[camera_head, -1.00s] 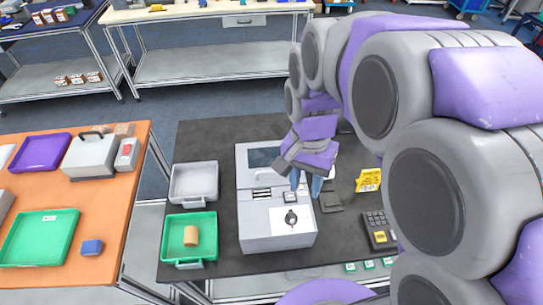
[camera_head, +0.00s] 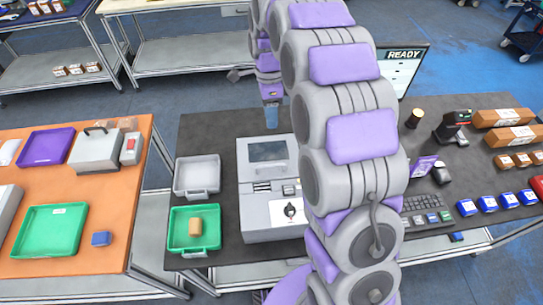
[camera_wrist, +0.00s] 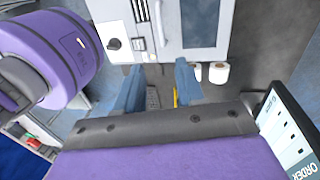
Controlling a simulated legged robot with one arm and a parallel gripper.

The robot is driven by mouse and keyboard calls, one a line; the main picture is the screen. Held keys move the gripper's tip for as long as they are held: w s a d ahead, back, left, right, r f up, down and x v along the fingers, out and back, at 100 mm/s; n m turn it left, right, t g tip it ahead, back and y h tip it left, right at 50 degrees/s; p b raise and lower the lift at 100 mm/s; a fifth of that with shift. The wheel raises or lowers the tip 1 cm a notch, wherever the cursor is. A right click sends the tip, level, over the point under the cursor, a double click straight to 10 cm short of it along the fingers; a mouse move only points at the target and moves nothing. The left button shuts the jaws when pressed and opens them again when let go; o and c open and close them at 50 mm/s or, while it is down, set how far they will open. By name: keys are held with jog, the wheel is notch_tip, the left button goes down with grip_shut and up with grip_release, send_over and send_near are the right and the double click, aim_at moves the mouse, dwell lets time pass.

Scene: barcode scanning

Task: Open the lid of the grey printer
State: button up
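The grey printer (camera_head: 270,222) stands on the dark table in the head view, left of my arm. Its top has a dark window (camera_head: 267,151) at the back and a white panel with a black knob at the front; my arm hides part of its right side. The lid looks closed. My gripper (camera_head: 271,116) points down above the printer's back edge, apart from it as far as I can see. In the wrist view the printer (camera_wrist: 173,54) lies at the top, beyond my gripper (camera_wrist: 158,76), whose blue fingers are spread with nothing between them.
A grey tray (camera_head: 197,194) and a green tray (camera_head: 182,240) holding a tan box (camera_head: 195,227) stand left of the printer. Right of my arm are a keypad (camera_head: 421,203), blue boxes (camera_head: 488,204), a scanner (camera_head: 454,124) and a screen (camera_head: 412,62). White rolls (camera_wrist: 218,72) sit beside the printer.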

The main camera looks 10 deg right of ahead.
send_over(271, 170)
notch_tip(271, 170, down, 17)
jog(key=shift+d+f, duration=0.1)
jog(key=shift+f, duration=0.05)
dwell(0.4)
grip_shut()
dwell(0.3)
dwell(0.3)
